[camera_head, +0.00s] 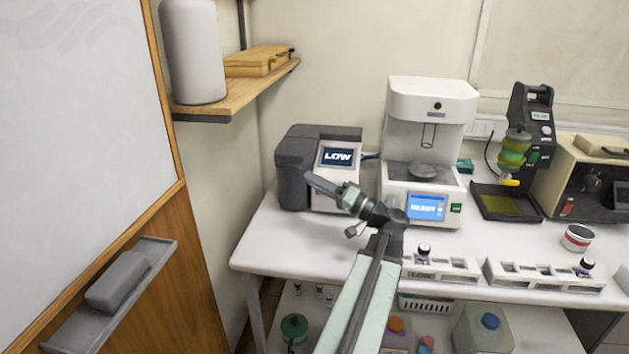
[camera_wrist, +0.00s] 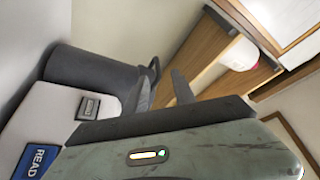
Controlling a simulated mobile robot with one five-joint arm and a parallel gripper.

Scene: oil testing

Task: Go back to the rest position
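My gripper (camera_head: 326,187) is held up in the air above the left part of the white bench, in front of the dark grey device (camera_head: 300,165) with the "LOW" screen. In the wrist view, the two dark fingers of my gripper (camera_wrist: 162,82) stand apart, with nothing visible between them. My arm reaches up from the bottom of the head view. It hides part of the bench (camera_head: 290,245) and of the shelf below.
A white machine (camera_head: 432,100) with a "READY" screen stands right of the grey device. Racks (camera_head: 545,276) with a few small vials line the bench front. A whiteboard (camera_head: 75,110) and wall shelf (camera_head: 240,92) are at left. Bottles stand below the bench.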

